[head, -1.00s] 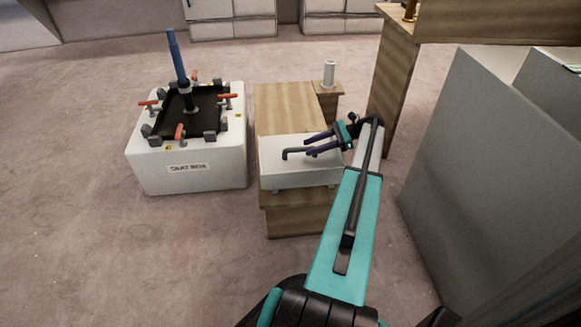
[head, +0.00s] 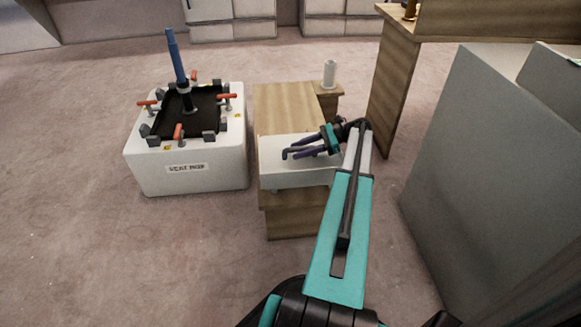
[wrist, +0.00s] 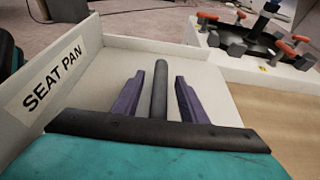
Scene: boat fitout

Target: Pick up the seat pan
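The seat pan (head: 272,178) is a white, box-like piece on the near end of a wooden bench. In the wrist view its raised wall (wrist: 60,82) carries a "SEAT PAN" label. A dark bar handle (wrist: 158,92) rises over its pale top, and its bent end shows in the head view (head: 288,153). My gripper (head: 300,153) is over the seat pan at the handle. In the wrist view its two purple fingers (wrist: 159,98) stand one on each side of the handle, with a gap on both sides. The gripper is open.
A white seat box (head: 188,180) with a black top, orange-handled clamps and a blue-and-black post stands to the left. The bench top (head: 285,105) behind the pan is bare. A pale cylinder (head: 329,73) stands on a small wooden stand. A large grey panel (head: 480,170) is on the right.

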